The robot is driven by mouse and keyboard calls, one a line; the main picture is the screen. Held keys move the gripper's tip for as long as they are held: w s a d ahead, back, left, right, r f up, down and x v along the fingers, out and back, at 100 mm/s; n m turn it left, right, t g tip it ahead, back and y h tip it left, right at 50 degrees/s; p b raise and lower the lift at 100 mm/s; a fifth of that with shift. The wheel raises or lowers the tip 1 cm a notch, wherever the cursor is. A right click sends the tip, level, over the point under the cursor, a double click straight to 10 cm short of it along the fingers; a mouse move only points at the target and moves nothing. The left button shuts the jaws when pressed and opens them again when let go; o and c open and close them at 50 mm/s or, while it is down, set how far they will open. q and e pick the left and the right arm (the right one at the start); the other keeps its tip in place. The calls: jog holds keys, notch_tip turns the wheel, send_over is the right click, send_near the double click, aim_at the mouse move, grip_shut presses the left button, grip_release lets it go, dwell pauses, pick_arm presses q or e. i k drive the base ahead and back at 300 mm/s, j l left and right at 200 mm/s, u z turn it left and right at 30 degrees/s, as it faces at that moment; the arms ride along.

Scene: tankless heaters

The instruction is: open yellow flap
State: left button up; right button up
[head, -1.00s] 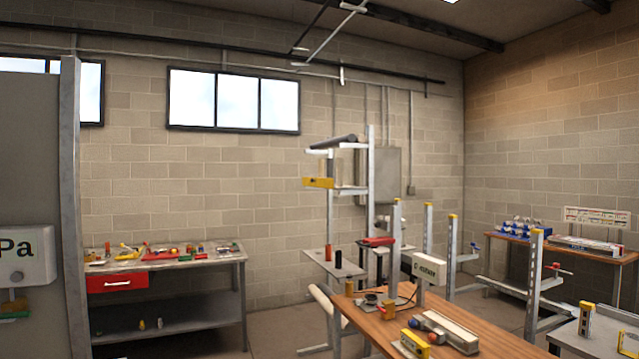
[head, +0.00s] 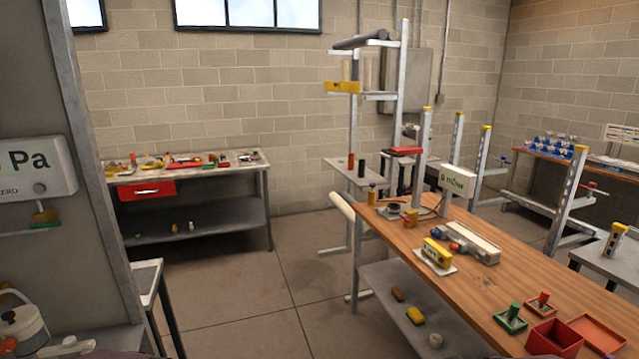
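No part that I can clearly make out as a yellow flap shows. A yellow block-like piece (head: 342,87) sits on the upright metal rack at centre. A yellow box-like item (head: 438,252) lies on a pale base on the wooden workbench (head: 500,240). I cannot tell whether either has a flap. Neither of my grippers is in view.
A grey panel with a white "Pa" display (head: 35,168) stands close on the left. A tool table with a red drawer (head: 147,191) stands against the back wall. Red boxes (head: 553,341) sit at the workbench's near end. Open floor (head: 300,280) lies between the tables.

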aim_at(346, 87)
jog(key=i+j+u, duration=0.25)
jog(key=i, duration=1.15)
jog(key=i+j+u, duration=0.15)
jog(key=i+u, duration=0.15)
jog(key=i, duration=1.15)
jog(key=i+j+z, duration=0.15)
jog(key=i+z, duration=0.3)
jog(key=i, duration=0.25)
jog(key=i+j+z, duration=0.45)
jog(key=i, duration=0.25)
jog(key=i+j+z, duration=0.5)
jog(key=i+j, duration=0.1)
